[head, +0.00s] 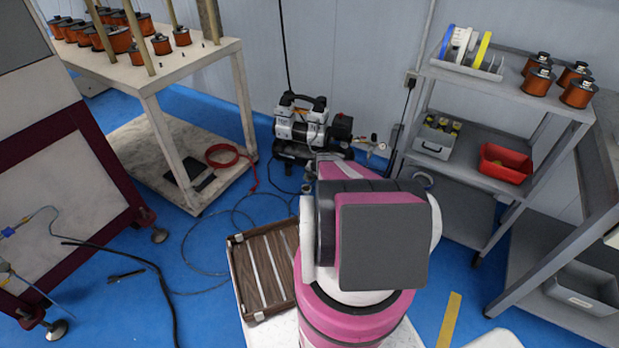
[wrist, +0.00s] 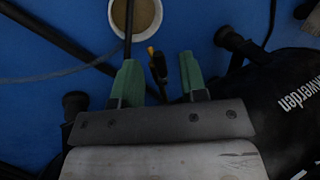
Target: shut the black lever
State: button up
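A small dark lever-like piece with an orange-yellow tip (wrist: 158,66) shows between my fingertips in the wrist view. I take it for the black lever, but it is too small and dark to be sure of its angle. My gripper (wrist: 161,78) has two green fingers standing apart, with a gap on both sides of that piece. In the head view, the compressor (head: 310,130) stands on the floor by the wall, with a gauge and fittings (head: 372,144) at its right. My own arm hides my gripper there.
The compressor's black tank (wrist: 285,105) with white lettering lies close at the right of my gripper. A round white-rimmed object (wrist: 136,16) is beyond the fingers. A shelf rack (head: 470,170) stands right of the compressor and a white table (head: 150,80) left.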

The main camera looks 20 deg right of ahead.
grip_shut()
